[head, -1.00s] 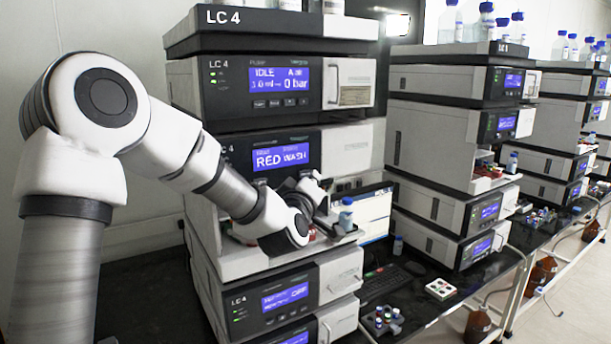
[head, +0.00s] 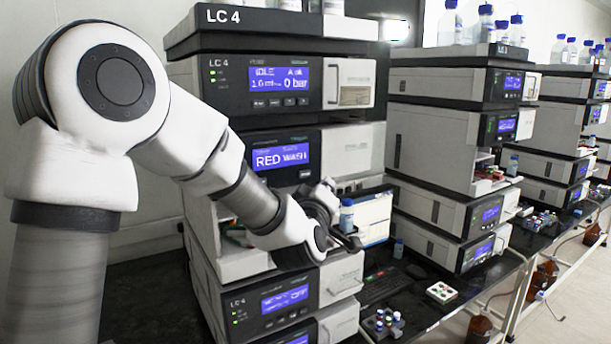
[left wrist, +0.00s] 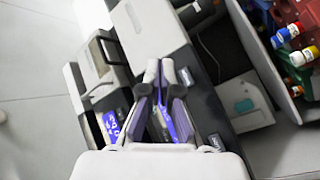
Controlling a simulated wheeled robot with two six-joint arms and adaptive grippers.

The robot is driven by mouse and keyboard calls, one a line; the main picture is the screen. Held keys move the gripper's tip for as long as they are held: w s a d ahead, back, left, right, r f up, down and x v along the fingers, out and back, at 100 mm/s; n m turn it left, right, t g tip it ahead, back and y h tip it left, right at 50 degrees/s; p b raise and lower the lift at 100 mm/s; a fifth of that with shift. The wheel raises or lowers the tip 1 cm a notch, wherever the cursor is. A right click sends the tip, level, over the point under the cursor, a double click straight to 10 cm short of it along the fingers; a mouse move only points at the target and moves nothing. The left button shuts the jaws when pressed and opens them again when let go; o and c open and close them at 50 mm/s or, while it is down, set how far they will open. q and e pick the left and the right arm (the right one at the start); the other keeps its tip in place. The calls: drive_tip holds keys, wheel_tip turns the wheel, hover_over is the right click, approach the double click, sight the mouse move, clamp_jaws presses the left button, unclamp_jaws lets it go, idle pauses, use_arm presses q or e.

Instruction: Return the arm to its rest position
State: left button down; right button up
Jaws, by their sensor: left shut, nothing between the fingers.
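My left arm comes in from the left in the head view and reaches in front of the LC 4 stack (head: 265,105). Its gripper (head: 350,241) is shut and empty, in front of the stack's open middle bay. The wrist hides much of that bay. In the left wrist view the two fingertips of the gripper (left wrist: 160,68) are together with nothing between them. My right gripper is in neither view.
A small blue-capped bottle (head: 346,217) stands close behind the gripper. A vial rack (head: 382,325) and a white block (head: 440,292) sit on the black bench. In the left wrist view, colored-capped vials (left wrist: 286,36) lie at right. More stacks (head: 455,130) stand right.

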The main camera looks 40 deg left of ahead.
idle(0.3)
use_arm(q)
drive_tip(key=s+d+f+m+g+h+b, duration=0.2)
drive_tip(key=f+g, duration=0.1)
drive_tip(key=f, duration=1.6)
drive_tip(key=s+d+f+m+g+h+b, duration=0.1)
drive_tip(key=s+d+f+m+g, duration=0.15)
drive_tip(key=f, duration=1.65)
drive_tip(key=s+d+f+m+g+h+b, duration=0.1)
drive_tip(key=s+d+f+m+g, duration=0.15)
drive_tip(key=s+f, duration=0.5)
drive_tip(key=s+d+f+m+g+h, duration=0.1)
drive_tip(key=s+f+g, duration=0.2)
drive_tip(key=s+f, duration=0.45)
drive_tip(key=s+d+f+m+g+h, duration=0.1)
drive_tip(key=s+d+f+m+g, duration=0.1)
drive_tip(key=s, duration=0.6)
drive_tip(key=s+d+f+m+g+h, duration=0.1)
drive_tip(key=s+d+f+m+g, duration=0.1)
drive_tip(key=s, duration=0.6)
wheel_tip(320, 180, down, 4)
drive_tip(key=shift+s+d+r+m+g+b, duration=0.15)
drive_tip(key=shift+s+m+g+b, duration=0.25)
drive_tip(key=shift+m+g, duration=0.65)
drive_tip(key=shift+w, duration=0.15)
